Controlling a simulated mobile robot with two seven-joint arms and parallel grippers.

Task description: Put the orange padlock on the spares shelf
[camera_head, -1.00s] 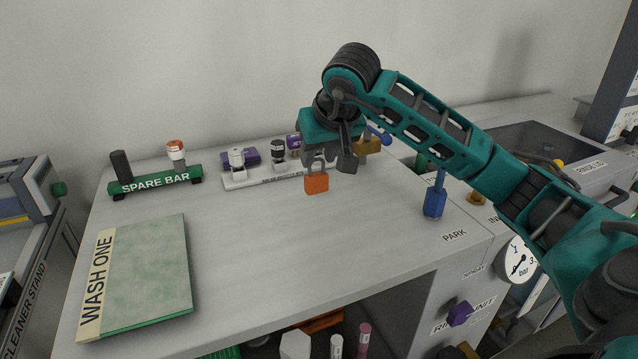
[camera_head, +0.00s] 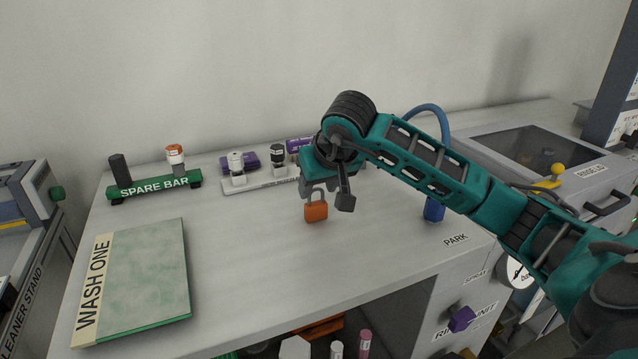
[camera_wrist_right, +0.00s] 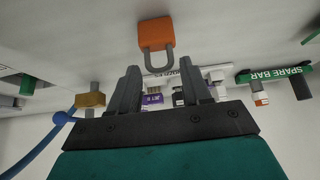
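My left gripper is in neither view. I cannot read a label saying spares shelf; a green bar marked SPARE BAR (camera_head: 155,184) stands at the back left. An open space under the bench (camera_head: 385,325) holds several items, partly cut off by the picture's lower edge.
A green board marked WASH ONE (camera_head: 145,275) lies at the front left. A white rack (camera_head: 262,184) with small bottles stands at the back. A blue object (camera_head: 433,210) stands by the PARK label, partly behind my right arm. The bench's middle front is clear.

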